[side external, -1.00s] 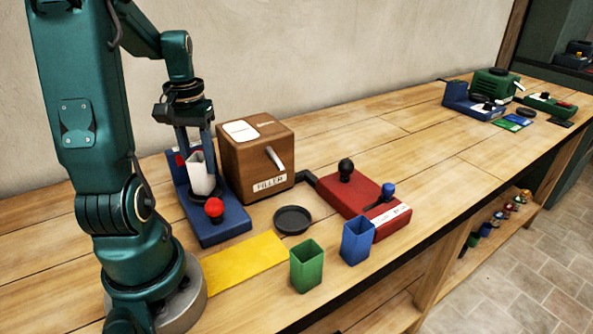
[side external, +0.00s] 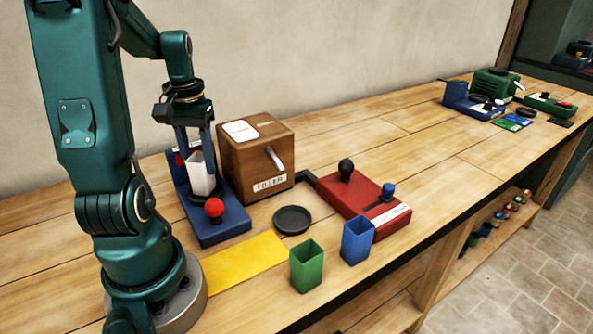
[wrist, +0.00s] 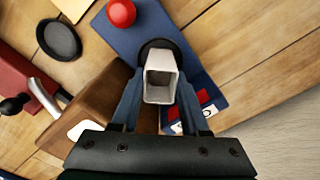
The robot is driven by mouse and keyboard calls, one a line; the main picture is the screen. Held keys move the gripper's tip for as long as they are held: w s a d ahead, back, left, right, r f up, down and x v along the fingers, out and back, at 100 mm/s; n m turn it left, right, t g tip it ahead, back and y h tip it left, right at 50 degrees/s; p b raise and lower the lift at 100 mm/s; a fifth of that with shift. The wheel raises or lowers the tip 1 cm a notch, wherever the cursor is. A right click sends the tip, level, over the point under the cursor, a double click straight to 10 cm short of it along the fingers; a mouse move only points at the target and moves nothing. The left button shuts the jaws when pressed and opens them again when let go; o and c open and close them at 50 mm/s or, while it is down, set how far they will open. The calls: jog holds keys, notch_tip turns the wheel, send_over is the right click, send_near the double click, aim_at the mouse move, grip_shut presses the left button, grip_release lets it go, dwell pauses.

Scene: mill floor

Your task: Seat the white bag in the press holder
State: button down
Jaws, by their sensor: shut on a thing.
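The white bag (side external: 201,178) is an open-topped, box-shaped pouch standing about upright at the blue press (side external: 222,226). My gripper (side external: 196,163) is shut on it from above, with one finger on each side. In the wrist view the bag (wrist: 159,88) shows its open square mouth between the two blue-grey fingers. The black round press holder (wrist: 158,46) shows behind the bag there, and its dark rim is around the bag's foot in the side view. I cannot tell whether the bag's bottom rests on the holder. The press has a red ball knob (side external: 214,208).
A brown filler box (side external: 256,160) stands close to the right of the press. A dark round dish (side external: 292,220), a red device (side external: 360,205), a green cup (side external: 306,268), a blue cup (side external: 357,243) and a yellow mat (side external: 245,262) lie nearer the front. The bench's middle right is clear.

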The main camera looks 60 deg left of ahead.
jog(key=shift+f, duration=0.65)
jog(key=c, duration=0.7)
grip_release()
jog(key=shift+r, duration=0.1)
jog(key=shift+r, duration=5.4)
